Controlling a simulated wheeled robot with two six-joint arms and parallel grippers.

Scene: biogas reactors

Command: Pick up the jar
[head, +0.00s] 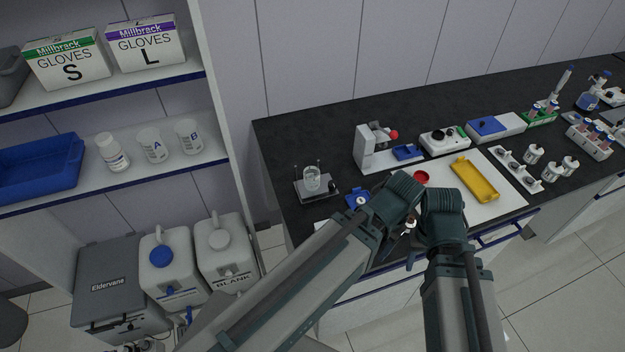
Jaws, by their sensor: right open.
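I cannot tell for sure which thing is the jar. A clear glass vessel (312,179) stands upright on a small dark stand at the left of the black bench. Several small white-and-grey jar-like pots (533,154) stand at the right of the bench. My right gripper (398,252) is by the front edge of the bench, partly covered by my arm links, with its dark blue fingers apart. It is well away from the glass vessel and the pots. My left arm crosses the bench front, and its gripper does not show.
A white board (505,205) holds a yellow tray (475,179) and a red dish (421,177). Instruments line the back of the bench. A shelf (215,150) at left holds a white bottle (113,153), beakers and glove boxes. Canisters (171,265) stand below.

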